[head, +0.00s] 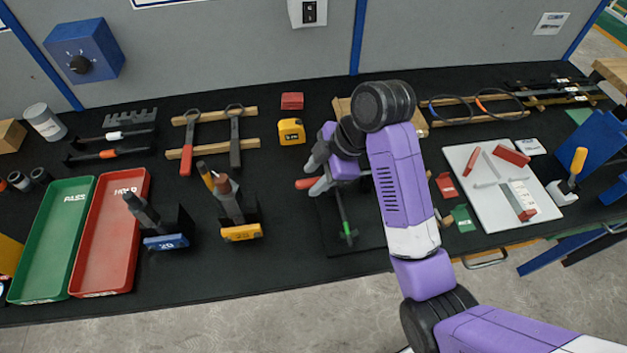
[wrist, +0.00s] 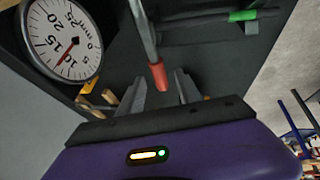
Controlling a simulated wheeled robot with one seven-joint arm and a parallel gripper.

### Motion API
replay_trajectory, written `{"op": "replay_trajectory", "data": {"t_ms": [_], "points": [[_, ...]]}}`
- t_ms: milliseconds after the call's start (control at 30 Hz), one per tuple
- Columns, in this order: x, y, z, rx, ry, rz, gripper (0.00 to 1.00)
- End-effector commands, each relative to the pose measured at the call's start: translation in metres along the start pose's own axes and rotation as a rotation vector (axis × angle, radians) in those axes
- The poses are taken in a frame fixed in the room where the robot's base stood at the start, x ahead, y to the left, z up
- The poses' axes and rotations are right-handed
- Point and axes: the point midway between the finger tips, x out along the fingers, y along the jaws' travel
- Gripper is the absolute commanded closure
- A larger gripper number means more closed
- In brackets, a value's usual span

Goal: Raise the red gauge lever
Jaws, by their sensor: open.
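The red gauge lever shows in the wrist view as a grey rod with a red end (wrist: 158,76). In the head view its red end (head: 305,183) sticks out left of my gripper (head: 314,174). My gripper also shows in the wrist view (wrist: 160,78). It is open, with one finger on each side of the red end. I cannot tell whether either finger touches it. A round white dial gauge (wrist: 66,40) marked in mm, with a red needle, stands at the upper left of the wrist view. My arm hides most of the gauge in the head view.
A green-ended rod (head: 348,236) lies near the lever, also in the wrist view (wrist: 243,15). Two tool holders (head: 242,232) stand to the left, and a yellow tape measure (head: 291,131) lies behind. A white board (head: 492,215) lies right. The black bench in front is clear.

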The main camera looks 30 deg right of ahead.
Motion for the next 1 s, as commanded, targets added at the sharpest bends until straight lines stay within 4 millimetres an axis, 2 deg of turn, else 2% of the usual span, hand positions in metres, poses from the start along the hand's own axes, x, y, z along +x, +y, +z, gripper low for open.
{"op": "replay_trajectory", "data": {"t_ms": [200, 433, 633, 667, 1000], "points": [[0.0097, 0.0002, -0.0002, 0.0, -0.001, 0.001, 0.59], [0.0103, 0.0001, -0.0001, 0.0, -0.001, 0.001, 0.59], [0.0102, 0.0001, -0.0001, 0.0, -0.001, 0.001, 0.98], [0.0102, 0.0001, -0.0001, 0.0, -0.001, 0.001, 1.0], [0.0102, -0.0002, -0.0001, 0.0, -0.001, 0.0, 1.0]]}}
